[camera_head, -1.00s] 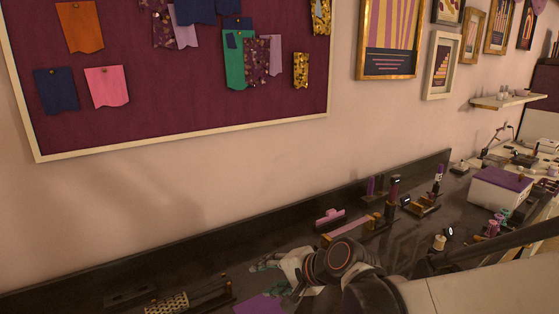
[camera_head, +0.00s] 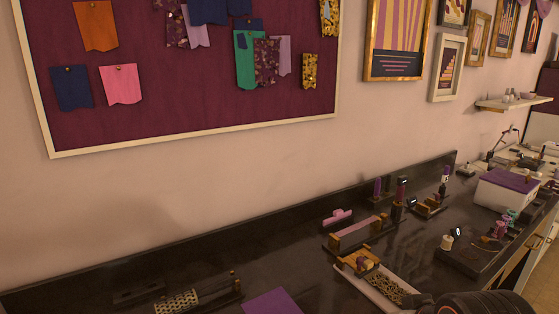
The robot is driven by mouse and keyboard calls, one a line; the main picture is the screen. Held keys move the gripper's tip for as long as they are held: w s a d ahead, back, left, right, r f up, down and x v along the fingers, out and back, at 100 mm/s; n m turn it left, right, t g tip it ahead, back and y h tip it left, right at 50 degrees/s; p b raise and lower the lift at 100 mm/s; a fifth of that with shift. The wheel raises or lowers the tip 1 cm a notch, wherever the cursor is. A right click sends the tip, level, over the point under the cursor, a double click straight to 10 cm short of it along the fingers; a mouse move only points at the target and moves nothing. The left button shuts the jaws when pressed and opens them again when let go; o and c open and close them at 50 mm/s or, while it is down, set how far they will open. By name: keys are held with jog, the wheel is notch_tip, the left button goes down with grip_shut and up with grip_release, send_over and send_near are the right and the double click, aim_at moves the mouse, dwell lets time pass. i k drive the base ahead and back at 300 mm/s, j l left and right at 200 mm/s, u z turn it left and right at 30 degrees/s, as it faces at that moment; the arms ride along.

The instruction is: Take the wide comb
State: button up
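I cannot tell for sure which thing is the wide comb. A small pink-purple piece (camera_head: 337,217) at the back of the dark counter, near the wall, may be it, but it is too small for its teeth to show. My gripper is out of the picture. Only a dark rounded part, probably of my arm, shows at the bottom right edge. Whether the gripper holds anything is hidden.
The counter's middle-left is mostly clear.

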aim_at(339, 214)
jog(key=i+l+u, duration=0.25)
jog(key=l, duration=0.3)
jog(key=i+l+u, duration=0.15)
jog(key=l+u, duration=0.15)
jog(key=l, duration=0.3)
jog(key=i+l+u, duration=0.1)
jog(key=l+u, duration=0.15)
jog(key=l, duration=0.4)
jog(key=l+u, duration=0.25)
jog(key=l, duration=0.4)
jog(key=i, duration=0.05)
